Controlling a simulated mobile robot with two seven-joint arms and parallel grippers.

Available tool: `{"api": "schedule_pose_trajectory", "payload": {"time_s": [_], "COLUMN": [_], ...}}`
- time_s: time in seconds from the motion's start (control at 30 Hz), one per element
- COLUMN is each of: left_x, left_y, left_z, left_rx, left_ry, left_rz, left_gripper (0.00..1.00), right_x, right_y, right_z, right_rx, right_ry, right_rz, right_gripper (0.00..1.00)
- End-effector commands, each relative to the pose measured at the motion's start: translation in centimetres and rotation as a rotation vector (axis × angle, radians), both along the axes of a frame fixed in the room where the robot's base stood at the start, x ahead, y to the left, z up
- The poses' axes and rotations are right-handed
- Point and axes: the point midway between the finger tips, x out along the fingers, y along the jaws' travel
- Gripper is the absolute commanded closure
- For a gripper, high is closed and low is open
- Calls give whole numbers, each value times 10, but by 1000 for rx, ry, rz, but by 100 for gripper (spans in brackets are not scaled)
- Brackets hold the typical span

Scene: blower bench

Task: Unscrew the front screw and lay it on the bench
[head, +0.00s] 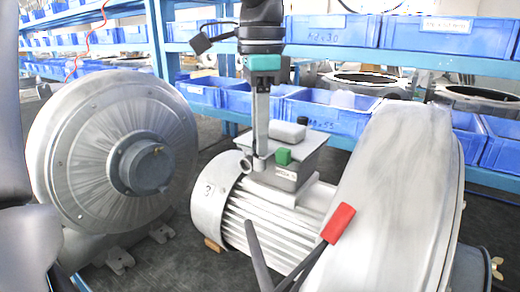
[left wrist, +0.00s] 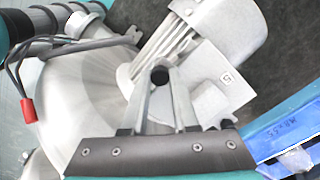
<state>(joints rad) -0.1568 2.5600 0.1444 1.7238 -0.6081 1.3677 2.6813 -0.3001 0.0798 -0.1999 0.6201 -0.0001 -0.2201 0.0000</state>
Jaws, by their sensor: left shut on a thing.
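My left gripper (head: 258,163) comes down from the top in the head view, with its fingertips at the near side of the terminal box (head: 287,175) on the grey motor (head: 275,222). In the left wrist view my left gripper (left wrist: 160,82) has its two fingers closing in on a dark round head (left wrist: 160,75), apparently the front screw. It is shut on it. The fingers hide the screw in the head view, and I cannot tell whether it is still in its hole. My right gripper is not seen.
A large round blower housing (head: 110,135) stands at the left. Another pale housing (head: 395,205) stands close on the right. A red-ended part (head: 338,223) with dark rods or cables is in front. Blue bins (head: 335,112) fill the shelves behind.

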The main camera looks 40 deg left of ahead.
Motion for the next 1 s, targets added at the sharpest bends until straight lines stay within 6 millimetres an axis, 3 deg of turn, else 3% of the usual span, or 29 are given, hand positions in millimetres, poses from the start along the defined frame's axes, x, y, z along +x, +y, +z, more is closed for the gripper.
{"api": "schedule_pose_trajectory", "payload": {"time_s": [0.3,0.57,0.6,0.7,1.0], "left_x": [0,0,0,0,0], "left_y": [0,0,0,0,0], "left_z": [1,1,1,1,0], "left_rx": [1,1,1,1,0], "left_ry": [-1,-1,-1,-1,0], "left_rz": [292,312,311,311,309], "left_gripper": [100,100,70,60,60], "right_x": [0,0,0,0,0], "right_y": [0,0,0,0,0], "right_z": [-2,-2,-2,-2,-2], "right_rx": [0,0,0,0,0], "right_ry": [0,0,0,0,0], "right_rz": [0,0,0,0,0], "right_gripper": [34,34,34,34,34]}}
